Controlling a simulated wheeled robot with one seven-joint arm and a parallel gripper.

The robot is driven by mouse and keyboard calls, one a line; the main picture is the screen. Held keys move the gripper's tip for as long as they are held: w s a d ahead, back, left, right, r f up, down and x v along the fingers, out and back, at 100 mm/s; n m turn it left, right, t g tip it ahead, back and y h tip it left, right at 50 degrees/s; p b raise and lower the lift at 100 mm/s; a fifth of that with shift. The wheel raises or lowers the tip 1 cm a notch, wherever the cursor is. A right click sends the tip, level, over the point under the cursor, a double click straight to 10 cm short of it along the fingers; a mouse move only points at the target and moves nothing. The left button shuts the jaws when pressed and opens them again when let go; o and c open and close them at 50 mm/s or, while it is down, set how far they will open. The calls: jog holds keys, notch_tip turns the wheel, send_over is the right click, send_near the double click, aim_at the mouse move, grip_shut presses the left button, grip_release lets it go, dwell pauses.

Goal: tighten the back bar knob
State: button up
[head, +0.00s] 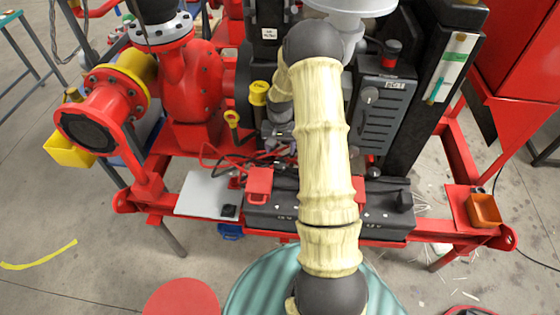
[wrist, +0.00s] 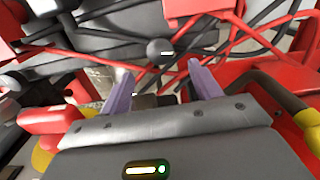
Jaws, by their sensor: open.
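In the wrist view, a dark round knob (wrist: 158,50) with a small white mark sits just beyond my gripper, between the lines of its two fingers. It looks like the bar knob, but I cannot tell for sure that it is the back one. My gripper (wrist: 160,80) is open, with two purple fingers apart and nothing between them. The fingertips appear short of the knob, with no contact visible.
Red and black cables (wrist: 235,35) cross behind the knob. In the head view, a red pump (head: 195,85) stands left, a grey box (head: 382,108) with a dial right, and a black battery (head: 270,212) in front.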

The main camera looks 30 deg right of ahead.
aim_at(280, 163)
jog(key=shift+f+p, duration=0.75)
jog(key=shift+f, duration=2.95)
jog(key=c, duration=1)
